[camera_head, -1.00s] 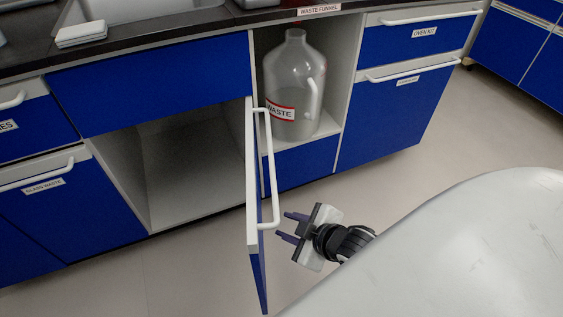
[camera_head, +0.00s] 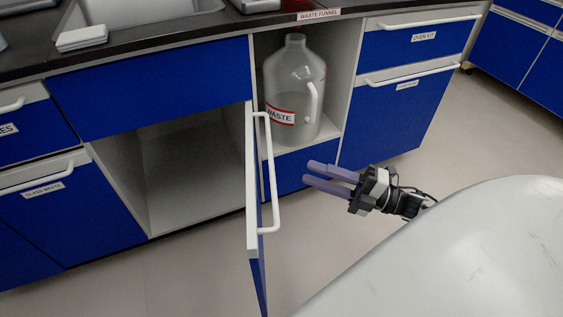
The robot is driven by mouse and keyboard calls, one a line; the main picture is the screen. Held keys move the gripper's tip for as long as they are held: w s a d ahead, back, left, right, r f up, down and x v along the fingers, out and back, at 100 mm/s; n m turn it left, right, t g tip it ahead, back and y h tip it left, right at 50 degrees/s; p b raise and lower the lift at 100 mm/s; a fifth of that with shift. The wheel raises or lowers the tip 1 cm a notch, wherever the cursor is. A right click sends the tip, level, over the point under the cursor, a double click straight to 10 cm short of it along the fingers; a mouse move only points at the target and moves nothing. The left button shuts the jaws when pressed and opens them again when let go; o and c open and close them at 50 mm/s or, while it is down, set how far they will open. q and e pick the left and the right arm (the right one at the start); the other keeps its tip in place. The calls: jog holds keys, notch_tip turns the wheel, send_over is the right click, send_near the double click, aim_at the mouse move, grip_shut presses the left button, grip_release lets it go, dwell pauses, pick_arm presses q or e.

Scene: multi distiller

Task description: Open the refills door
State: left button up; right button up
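A blue cabinet door (camera_head: 256,275) stands swung out from an open compartment (camera_head: 190,170) under the counter. I see it nearly edge-on, with its white edge and white bar handle (camera_head: 272,180) on the right side. No refills label is readable on it. My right gripper (camera_head: 306,173) is to the right of the handle, apart from it, with its two purple fingers pointing left. The fingers are separated by a narrow gap with nothing between them. My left gripper is not in view.
A clear waste jug (camera_head: 295,80) stands in the niche right of the door. Labelled drawers, glass waste (camera_head: 70,215) and oven kit (camera_head: 420,38), flank it. The black counter (camera_head: 150,38) runs above. The floor around the door is clear.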

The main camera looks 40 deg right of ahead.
jog(key=b+x, duration=0.1)
jog(key=x, duration=0.8)
jog(key=shift+a, duration=0.1)
jog(key=shift+c, duration=0.5)
grip_shut()
